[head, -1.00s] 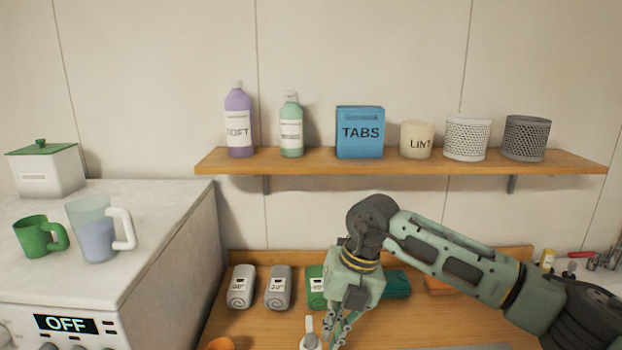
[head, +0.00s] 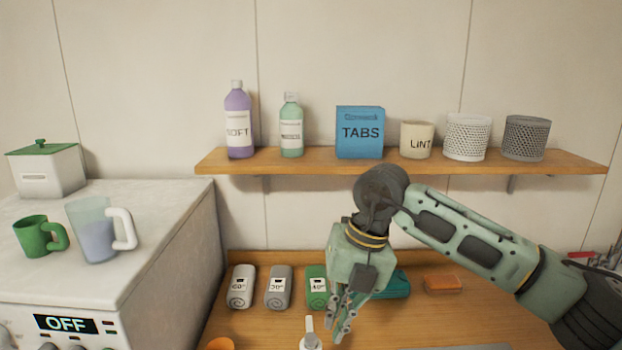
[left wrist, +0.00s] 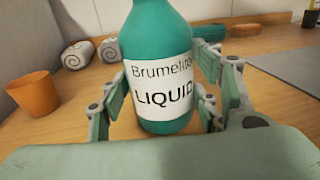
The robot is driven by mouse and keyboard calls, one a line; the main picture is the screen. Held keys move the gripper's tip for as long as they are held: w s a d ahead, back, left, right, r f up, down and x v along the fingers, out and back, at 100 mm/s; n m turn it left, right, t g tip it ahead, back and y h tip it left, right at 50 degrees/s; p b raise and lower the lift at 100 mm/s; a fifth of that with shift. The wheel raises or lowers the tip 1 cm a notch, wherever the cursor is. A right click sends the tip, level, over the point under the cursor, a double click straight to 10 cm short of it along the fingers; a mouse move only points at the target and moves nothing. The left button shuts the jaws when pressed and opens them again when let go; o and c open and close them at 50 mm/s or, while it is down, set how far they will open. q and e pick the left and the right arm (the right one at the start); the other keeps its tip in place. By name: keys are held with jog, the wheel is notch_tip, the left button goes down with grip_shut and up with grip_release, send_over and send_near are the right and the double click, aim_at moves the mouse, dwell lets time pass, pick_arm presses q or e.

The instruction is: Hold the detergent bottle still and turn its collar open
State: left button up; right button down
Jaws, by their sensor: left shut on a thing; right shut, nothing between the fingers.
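The detergent bottle (left wrist: 155,30) is teal with a white label reading "Brumelite LIQUID". It stands upright on the wooden counter in the left wrist view, its top cut off by the frame. My left gripper (left wrist: 163,98) is shut on its body, one finger on each side. In the head view only the bottle's white top (head: 310,336) with its raised spout shows at the bottom edge; the collar cannot be made out clearly. My right gripper (head: 343,325) is shut and empty, pointing down just right of the white top, with a small gap in the picture.
Rolled towels (head: 241,287) and an orange sponge (head: 443,284) lie at the counter's back. An orange cup (left wrist: 33,95) stands left of the bottle. A shelf (head: 400,163) with bottles and containers hangs above. A white machine (head: 160,240) bounds the left side.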

jog(key=d+x, duration=0.1)
jog(key=x, duration=0.5)
jog(key=shift+d+f, duration=0.25)
jog(key=shift+f, duration=0.35)
jog(key=shift+w+a, duration=0.15)
jog(key=shift+a, duration=0.4)
dwell(0.6)
jog(key=shift+w+d, duration=0.1)
jog(key=shift+w, duration=0.2)
jog(key=shift+w, duration=0.65)
jog(key=shift+w, duration=0.15)
dwell(0.5)
